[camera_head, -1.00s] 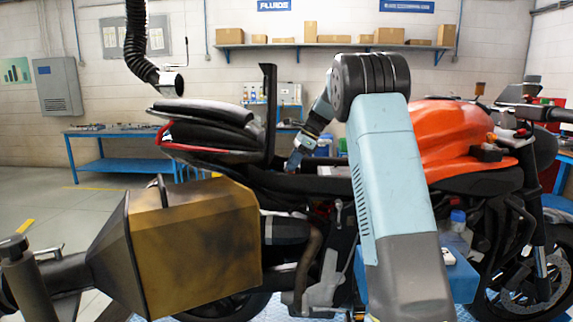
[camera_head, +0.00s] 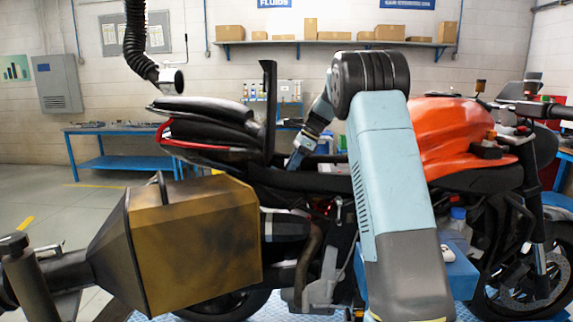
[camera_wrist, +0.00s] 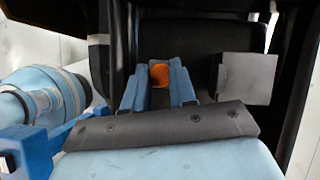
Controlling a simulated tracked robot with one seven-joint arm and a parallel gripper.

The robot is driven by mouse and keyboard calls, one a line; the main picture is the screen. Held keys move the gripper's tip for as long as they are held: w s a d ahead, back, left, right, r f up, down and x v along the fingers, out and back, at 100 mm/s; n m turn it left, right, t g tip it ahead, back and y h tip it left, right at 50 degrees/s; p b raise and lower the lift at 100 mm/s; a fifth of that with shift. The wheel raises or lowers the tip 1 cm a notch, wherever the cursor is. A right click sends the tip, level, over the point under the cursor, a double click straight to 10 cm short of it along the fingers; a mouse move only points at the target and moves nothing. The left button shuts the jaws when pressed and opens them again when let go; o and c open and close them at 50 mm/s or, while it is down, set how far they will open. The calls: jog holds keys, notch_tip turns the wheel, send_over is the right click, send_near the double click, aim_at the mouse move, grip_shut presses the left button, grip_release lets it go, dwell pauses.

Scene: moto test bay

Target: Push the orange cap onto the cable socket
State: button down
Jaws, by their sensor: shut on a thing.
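My gripper (camera_wrist: 158,90) shows in the wrist view with its two blue fingers shut on the orange cap (camera_wrist: 160,75). The cap sits between the fingertips, in front of a dark panel. In the head view my gripper (camera_head: 296,160) is above the open seat area of the motorcycle, behind the raised upright seat part. The cap cannot be made out there. I cannot pick out the cable socket in either view, and I cannot tell whether the cap touches anything ahead of it.
The motorcycle has an orange tank (camera_head: 455,135) and a black tail seat (camera_head: 205,125). A brown exhaust hood (camera_head: 200,240) stands at the front left. A pale square plate (camera_wrist: 247,78) is right of the fingers in the wrist view. A blue workbench (camera_head: 120,162) stands behind.

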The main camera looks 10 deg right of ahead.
jog(key=shift+r, duration=0.8)
jog(key=shift+f+m+t, duration=0.1)
jog(key=shift+m+t, duration=0.4)
jog(key=shift+m, duration=0.6)
jog(key=shift+w, duration=0.1)
jog(key=shift+f, duration=0.7)
dwell(2.0)
jog(key=shift+r, duration=0.85)
dwell(0.4)
